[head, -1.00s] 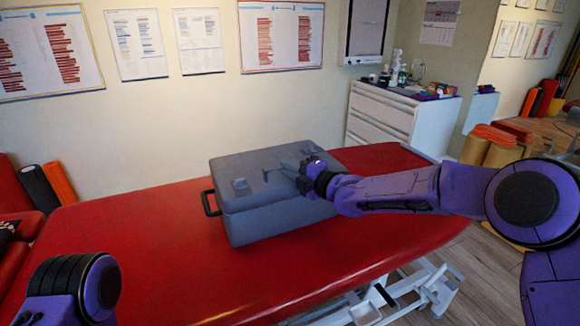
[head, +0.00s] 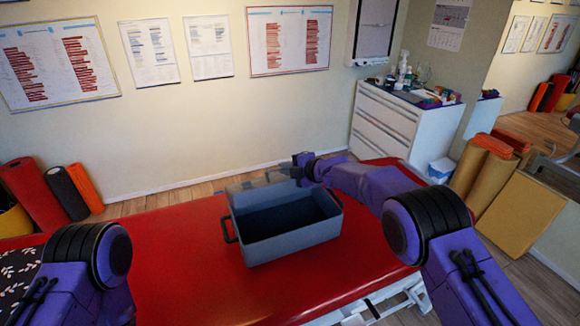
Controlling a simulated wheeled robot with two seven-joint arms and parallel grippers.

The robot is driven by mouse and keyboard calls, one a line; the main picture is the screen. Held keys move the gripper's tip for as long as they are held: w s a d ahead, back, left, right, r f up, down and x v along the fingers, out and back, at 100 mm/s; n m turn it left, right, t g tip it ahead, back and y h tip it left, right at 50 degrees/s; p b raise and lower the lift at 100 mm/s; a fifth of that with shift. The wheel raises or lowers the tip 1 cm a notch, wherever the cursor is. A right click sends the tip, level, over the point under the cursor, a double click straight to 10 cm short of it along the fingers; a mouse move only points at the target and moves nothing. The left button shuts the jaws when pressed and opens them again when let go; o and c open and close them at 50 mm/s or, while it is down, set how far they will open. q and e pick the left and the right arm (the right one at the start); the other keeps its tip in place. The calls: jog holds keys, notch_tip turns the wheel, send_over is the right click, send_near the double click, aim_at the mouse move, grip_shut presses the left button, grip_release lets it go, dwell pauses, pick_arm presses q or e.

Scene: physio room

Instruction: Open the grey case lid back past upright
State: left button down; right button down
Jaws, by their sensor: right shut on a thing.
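The grey case (head: 292,245) stands on the red treatment table, with its dark, empty-looking inside showing. Its grey lid (head: 250,187) is swung up and back behind the rear edge and appears to lean away, past upright; its exact angle is hard to judge. My right gripper (head: 291,172) is at the lid's right end, shut on the lid; its fingertips are small and partly unclear. My left arm shows at the lower left, but its gripper is out of view.
The red table (head: 180,270) has free room left of and in front of the case. A wall with posters (head: 290,42) is behind. A white drawer cabinet (head: 395,125) stands at the back right, and rolled mats (head: 478,165) are to the right.

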jog(key=shift+w+a+r+g+p, duration=0.25)
jog(key=shift+w+r+g+p, duration=0.15)
jog(key=shift+w+r+p, duration=0.3)
jog(key=c, duration=1.3)
grip_release()
jog(key=shift+s+d, duration=0.1)
jog(key=shift+s+d, duration=0.1)
jog(key=shift+d, duration=0.1)
jog(key=shift+a+b+v, duration=0.2)
jog(key=shift+b+v, duration=1.6)
jog(key=shift+v, duration=3.2)
